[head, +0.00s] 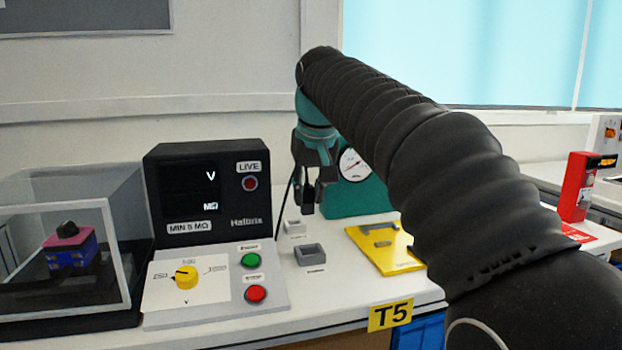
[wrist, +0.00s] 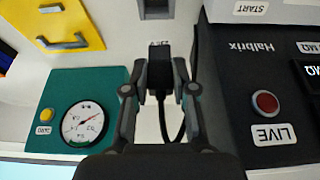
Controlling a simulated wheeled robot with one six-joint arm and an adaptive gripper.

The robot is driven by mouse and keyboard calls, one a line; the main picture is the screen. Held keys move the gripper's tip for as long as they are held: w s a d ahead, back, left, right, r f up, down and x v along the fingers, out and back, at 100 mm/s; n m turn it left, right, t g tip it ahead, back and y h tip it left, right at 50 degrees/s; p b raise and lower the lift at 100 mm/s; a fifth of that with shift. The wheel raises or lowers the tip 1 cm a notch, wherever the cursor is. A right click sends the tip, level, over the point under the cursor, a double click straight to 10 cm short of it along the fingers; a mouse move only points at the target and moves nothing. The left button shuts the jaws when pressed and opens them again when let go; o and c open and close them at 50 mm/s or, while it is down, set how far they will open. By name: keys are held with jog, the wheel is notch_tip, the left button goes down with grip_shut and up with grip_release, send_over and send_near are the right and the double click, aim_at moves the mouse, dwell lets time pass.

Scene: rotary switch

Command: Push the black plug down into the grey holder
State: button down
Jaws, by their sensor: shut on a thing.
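My gripper (head: 308,194) hangs over the bench in front of the teal gauge box, fingers pointing down. In the wrist view my gripper (wrist: 164,84) is shut on the black plug (wrist: 160,75), a dark block between its fingertips. A black cable runs from the plug back between the fingers. The grey holder (head: 310,255) is an open square box on the bench, nearer the head camera than my gripper. It also shows at the top edge of the wrist view (wrist: 155,9), apart from the plug. The plug is hard to separate from the dark fingers in the head view.
The teal gauge box (head: 370,195) is close behind. A yellow tray (head: 385,255) with grey pieces lies right.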

jog(key=shift+w, duration=0.4)
jog(key=shift+d, duration=0.1)
jog(key=shift+s+d+f+b, duration=0.2)
jog(key=shift+s+f+b, duration=0.4)
jog(key=shift+s+b, duration=0.05)
jog(key=shift+f+b, duration=1.9)
jog(key=shift+f, duration=0.8)
jog(key=shift+p, duration=0.7)
jog(key=shift+f+b, duration=1.05)
jog(key=shift+f, duration=0.55)
jog(key=c, duration=0.9)
grip_release()
